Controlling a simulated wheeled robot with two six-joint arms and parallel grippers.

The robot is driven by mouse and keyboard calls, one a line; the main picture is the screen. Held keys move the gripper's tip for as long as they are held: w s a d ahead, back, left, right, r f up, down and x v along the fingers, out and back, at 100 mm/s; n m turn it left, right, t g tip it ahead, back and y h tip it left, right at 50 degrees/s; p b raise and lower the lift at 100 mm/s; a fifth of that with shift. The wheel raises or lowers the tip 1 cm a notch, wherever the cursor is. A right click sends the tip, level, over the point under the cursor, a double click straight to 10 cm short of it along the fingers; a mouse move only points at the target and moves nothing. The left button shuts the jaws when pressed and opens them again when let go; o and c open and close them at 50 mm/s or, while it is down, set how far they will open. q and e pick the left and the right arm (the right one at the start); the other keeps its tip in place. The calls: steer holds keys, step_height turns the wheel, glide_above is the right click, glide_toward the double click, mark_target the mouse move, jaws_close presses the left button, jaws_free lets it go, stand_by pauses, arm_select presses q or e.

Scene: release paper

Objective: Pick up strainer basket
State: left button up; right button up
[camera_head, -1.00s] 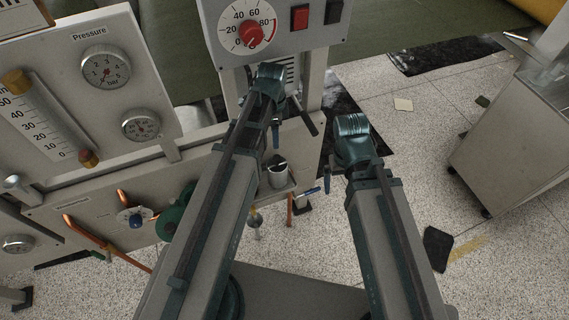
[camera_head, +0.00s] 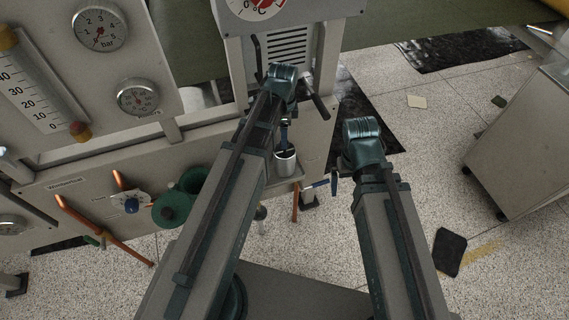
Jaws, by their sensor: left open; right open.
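A small silver metal cup (camera_head: 285,163), which looks like the strainer basket, stands upright on a small ledge at the front of the machine. Its inside is mostly hidden, so I cannot be sure what it is. My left gripper (camera_head: 284,135) points down at the cup's mouth and is open. One dark finger shows there; the other is hidden. I cannot tell whether it touches the cup. My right gripper (camera_head: 334,184) is open and empty, right of the cup and apart from it.
The machine panel (camera_head: 95,155) with gauges fills the left. A green round part (camera_head: 178,205) and copper pipes (camera_head: 85,222) are at lower left.

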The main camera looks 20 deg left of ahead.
mark_target(284, 156)
arm_select(q)
steer(key=shift+f, duration=0.1)
steer(key=f+b, duration=0.5)
steer(key=shift+w, duration=0.2)
jaws_close()
stand_by(1.4)
